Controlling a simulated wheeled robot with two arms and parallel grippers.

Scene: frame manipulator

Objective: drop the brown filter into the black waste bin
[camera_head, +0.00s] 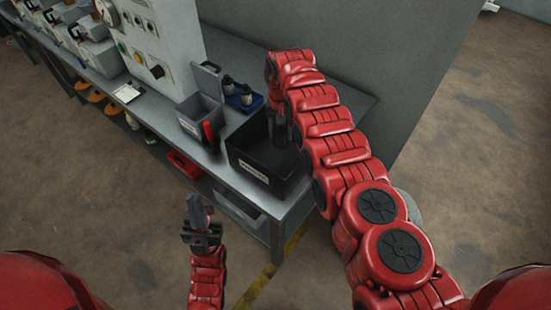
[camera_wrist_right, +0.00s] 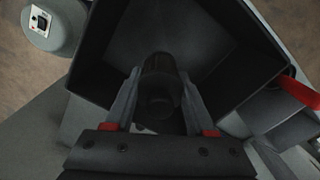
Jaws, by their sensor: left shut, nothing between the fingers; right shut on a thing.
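The black waste bin (camera_head: 238,161) is an open dark box with a white label, at the near end of the bench. In the right wrist view its inner wall (camera_wrist_right: 225,35) surrounds the space below the fingers. My right gripper (camera_head: 280,128) points down over the bin's opening. It is shut on the filter (camera_wrist_right: 159,85), a dark cylinder whose brown colour hardly shows in the shade. In the head view the filter cannot be made out. My left gripper (camera_head: 198,208) is shut and empty, in front of the bench and apart from the bin.
A grey lidded container (camera_head: 203,110) with a red handle stands beside the bin. Behind it is a blue tray (camera_head: 243,103) with small dark bottles. A white control panel (camera_head: 150,40) rises from the bench. A grey wall (camera_head: 420,70) stands behind my right arm.

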